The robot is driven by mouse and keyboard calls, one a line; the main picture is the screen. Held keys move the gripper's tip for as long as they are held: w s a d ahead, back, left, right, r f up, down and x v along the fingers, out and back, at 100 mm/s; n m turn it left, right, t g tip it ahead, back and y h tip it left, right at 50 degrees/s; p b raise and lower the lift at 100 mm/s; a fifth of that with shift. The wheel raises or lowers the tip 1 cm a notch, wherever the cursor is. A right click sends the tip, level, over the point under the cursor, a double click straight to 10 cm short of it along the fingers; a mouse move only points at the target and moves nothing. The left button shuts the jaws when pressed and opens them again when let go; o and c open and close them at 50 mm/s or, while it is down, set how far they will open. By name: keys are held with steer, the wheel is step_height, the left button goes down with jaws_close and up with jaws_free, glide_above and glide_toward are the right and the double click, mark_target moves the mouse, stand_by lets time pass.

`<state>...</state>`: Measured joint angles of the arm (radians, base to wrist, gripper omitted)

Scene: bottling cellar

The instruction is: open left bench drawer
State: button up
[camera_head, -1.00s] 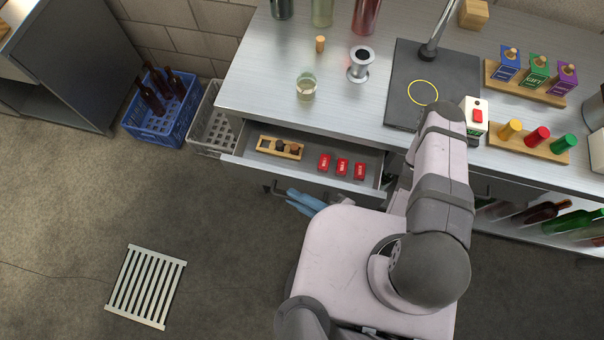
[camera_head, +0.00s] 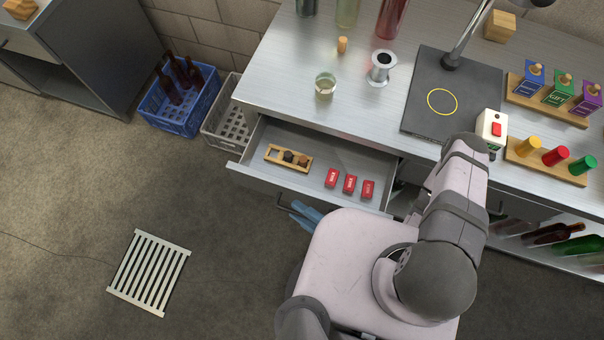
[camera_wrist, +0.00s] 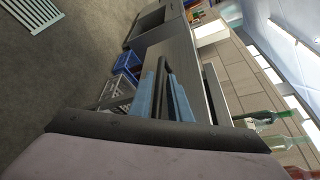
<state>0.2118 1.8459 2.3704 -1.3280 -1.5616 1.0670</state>
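The left bench drawer (camera_head: 335,150) stands partly pulled out under the steel counter. Its inside shows in the head view. Its dark bar handle (camera_head: 284,200) sits on the drawer front, and it also shows in the wrist view (camera_wrist: 167,72). My gripper (camera_head: 304,211) has blue fingers at the handle, just in front of the drawer face. In the wrist view, the fingers (camera_wrist: 165,98) lie on either side of the dark handle and appear shut on it. The exact contact at the tips is small and partly hidden.
Inside the drawer lie a wooden holder (camera_head: 269,153) and three red blocks (camera_head: 349,184). A blue crate (camera_head: 178,120) and a grey crate (camera_head: 212,133) stand left of the bench. A glass (camera_head: 325,86) stands on the counter. The floor in front is clear around a flat grate (camera_head: 148,272).

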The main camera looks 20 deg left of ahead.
steer(key=shift+r+p, duration=4.1)
steer(key=shift+r, duration=0.9)
